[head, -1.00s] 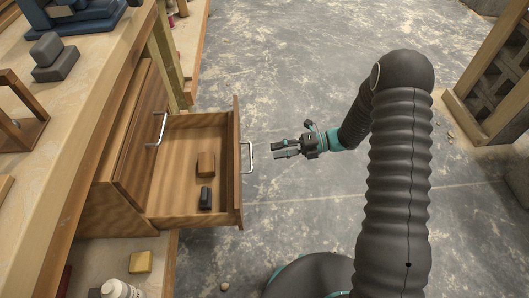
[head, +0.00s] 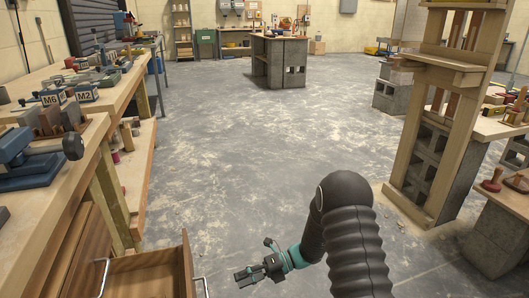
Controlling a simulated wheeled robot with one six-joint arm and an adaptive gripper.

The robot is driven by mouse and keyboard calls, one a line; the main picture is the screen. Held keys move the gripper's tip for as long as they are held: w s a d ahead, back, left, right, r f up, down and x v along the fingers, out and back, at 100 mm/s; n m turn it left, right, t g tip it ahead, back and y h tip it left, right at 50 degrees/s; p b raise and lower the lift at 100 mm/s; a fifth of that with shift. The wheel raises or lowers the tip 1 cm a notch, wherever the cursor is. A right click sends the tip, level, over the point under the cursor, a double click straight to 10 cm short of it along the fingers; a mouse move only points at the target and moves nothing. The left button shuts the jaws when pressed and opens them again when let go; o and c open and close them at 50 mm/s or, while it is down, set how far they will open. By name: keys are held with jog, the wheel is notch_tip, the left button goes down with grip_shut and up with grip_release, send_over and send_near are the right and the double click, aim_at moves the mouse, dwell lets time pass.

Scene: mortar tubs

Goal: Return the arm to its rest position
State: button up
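My gripper (head: 250,277) shows in the head view at the lower middle, to the right of the open drawer's front and apart from it. Its fingers point left toward the drawer. They look spread with nothing between them, though they are small here. My arm bends down to it from the lower right. The open wooden drawer (head: 150,272) sticks out from the left bench at the bottom edge, with a metal handle (head: 200,286) on its front.
A long workbench (head: 75,155) with vises runs along the left. A wooden rack (head: 440,110) on concrete blocks stands at right, beside another block stand (head: 500,235). A block-legged table (head: 280,60) stands far back. The concrete floor (head: 260,160) between is mostly clear.

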jog(key=s+d+f+n+g+h, duration=0.25)
jog(key=s+f+n, duration=0.2)
jog(key=n, duration=0.35)
jog(key=s+d+r+n+h, duration=0.5)
jog(key=d+r+n, duration=0.1)
jog(key=n, duration=0.3)
jog(key=s+d+r+n+t+h, duration=0.2)
jog(key=s+d+r+n+t, duration=0.2)
jog(key=r, duration=0.5)
jog(key=s+d+r+n+t+h, duration=0.2)
jog(key=s+d+r+n+t, duration=0.2)
jog(key=r, duration=0.5)
jog(key=s+d+r+n+t+h, duration=0.3)
jog(key=s+d+r+n+t, duration=0.2)
jog(key=r, duration=0.5)
jog(key=shift+s+d+n, duration=0.3)
jog(key=shift+d+n, duration=0.2)
jog(key=shift+d, duration=0.2)
